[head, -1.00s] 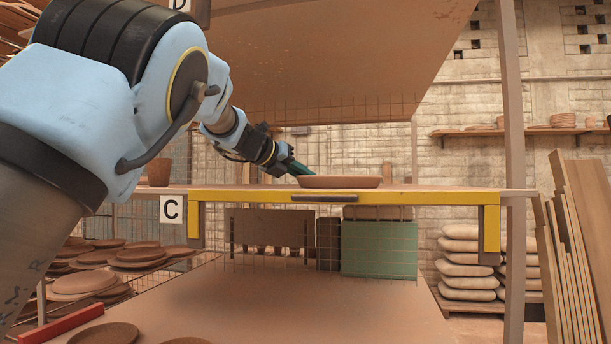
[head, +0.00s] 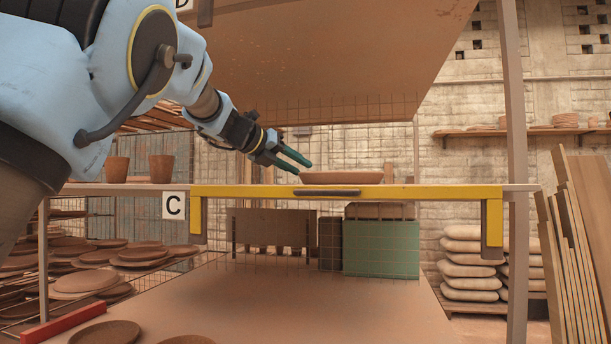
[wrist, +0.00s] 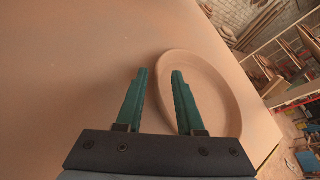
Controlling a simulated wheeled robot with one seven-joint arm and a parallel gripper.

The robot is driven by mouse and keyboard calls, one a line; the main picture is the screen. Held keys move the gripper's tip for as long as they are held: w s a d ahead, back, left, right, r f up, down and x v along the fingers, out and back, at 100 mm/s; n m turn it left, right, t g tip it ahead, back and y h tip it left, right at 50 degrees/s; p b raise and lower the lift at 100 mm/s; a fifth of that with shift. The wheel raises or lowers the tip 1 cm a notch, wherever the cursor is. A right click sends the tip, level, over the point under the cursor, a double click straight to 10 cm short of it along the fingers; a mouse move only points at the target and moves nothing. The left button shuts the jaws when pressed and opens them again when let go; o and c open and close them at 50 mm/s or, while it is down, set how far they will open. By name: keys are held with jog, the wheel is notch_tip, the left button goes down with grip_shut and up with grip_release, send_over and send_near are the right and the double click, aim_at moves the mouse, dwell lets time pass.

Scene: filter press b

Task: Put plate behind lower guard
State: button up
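A round brown clay plate (head: 342,178) lies on the upper surface of the shelf marked C, just behind the yellow guard (head: 400,193) along its front edge. The guard's bar hides the plate's lower edge in the head view. My gripper (head: 308,168) is above the plate's left side, its green fingers spread and empty. In the wrist view the plate (wrist: 222,100) lies mostly right of my gripper (wrist: 160,72). The right finger overlaps the plate's left part, and the left finger is over bare shelf. Whether a finger touches the plate cannot be told.
Two clay pots (head: 161,168) stand on the shelf at left. Another shelf (head: 340,60) hangs overhead. An upright post (head: 516,150) stands at right. More plates (head: 85,282) lie at lower left near a red bar (head: 72,322). Bare shelf (wrist: 70,70) lies left of the fingers.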

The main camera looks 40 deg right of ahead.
jog(key=b+v, duration=0.1)
jog(key=v, duration=0.7)
jog(key=shift+b, duration=0.3)
jog(key=shift+f, duration=0.1)
